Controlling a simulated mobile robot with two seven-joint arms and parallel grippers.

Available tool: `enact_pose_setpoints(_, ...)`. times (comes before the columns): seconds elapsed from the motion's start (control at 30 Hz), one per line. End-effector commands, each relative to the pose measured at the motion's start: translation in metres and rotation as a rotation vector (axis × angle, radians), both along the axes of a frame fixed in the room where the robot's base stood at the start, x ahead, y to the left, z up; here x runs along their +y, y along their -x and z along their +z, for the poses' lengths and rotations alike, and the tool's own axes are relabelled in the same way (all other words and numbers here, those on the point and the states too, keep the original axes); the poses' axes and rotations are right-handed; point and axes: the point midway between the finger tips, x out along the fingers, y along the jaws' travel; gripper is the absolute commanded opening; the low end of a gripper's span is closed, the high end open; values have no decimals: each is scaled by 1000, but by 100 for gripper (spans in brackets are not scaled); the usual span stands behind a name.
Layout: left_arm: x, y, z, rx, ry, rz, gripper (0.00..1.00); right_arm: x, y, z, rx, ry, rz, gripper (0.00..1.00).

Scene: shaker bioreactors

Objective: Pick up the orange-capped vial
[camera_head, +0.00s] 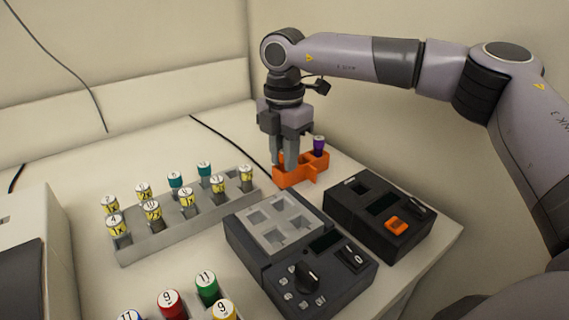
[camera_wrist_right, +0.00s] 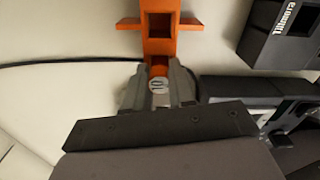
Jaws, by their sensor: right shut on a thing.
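My right gripper (camera_head: 287,160) points down at the left end of an orange rack (camera_head: 313,171). In the wrist view its fingers (camera_wrist_right: 158,82) are closed around a vial with a round white top marked 10 (camera_wrist_right: 157,86). The cap's side looks orange and is hard to tell from the rack (camera_wrist_right: 187,24) behind it. The fingers hide this vial in the head view. I cannot tell whether it still sits in the rack. My left gripper is not in view.
A purple-capped vial (camera_head: 319,144) stands in the rack's right part. A grey rack (camera_head: 150,246) holds several yellow- and teal-banded vials. Two dark devices (camera_head: 330,282) (camera_head: 375,225) stand in front. More capped vials (camera_head: 172,303) show at the bottom edge. A cable (camera_head: 225,138) runs behind.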

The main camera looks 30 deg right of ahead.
Motion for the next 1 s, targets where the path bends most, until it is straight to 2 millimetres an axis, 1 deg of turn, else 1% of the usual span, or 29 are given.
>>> enact_pose_setpoints(0.17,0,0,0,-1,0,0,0,0,0,2,-1,0,0,7)
enact_pose_setpoints(0.27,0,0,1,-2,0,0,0,0,0,8,-2,-1,0,7)
enact_pose_setpoints(0.37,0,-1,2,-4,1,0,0,1,-1,18,-3,-1,0,7)
enact_pose_setpoints(0.47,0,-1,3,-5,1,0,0,1,-1,33,-4,-1,1,7)
enact_pose_setpoints(0.67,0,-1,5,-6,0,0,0,1,-1,79,-5,-1,-1,7)
enact_pose_setpoints(0.83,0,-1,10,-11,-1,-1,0,1,-1,131,-5,-2,-1,7)
enact_pose_setpoints(0.9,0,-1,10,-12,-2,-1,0,1,0,149,-4,-1,0,7)
enact_pose_setpoints(1.0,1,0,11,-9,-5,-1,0,1,-1,171,-3,-1,0,7)
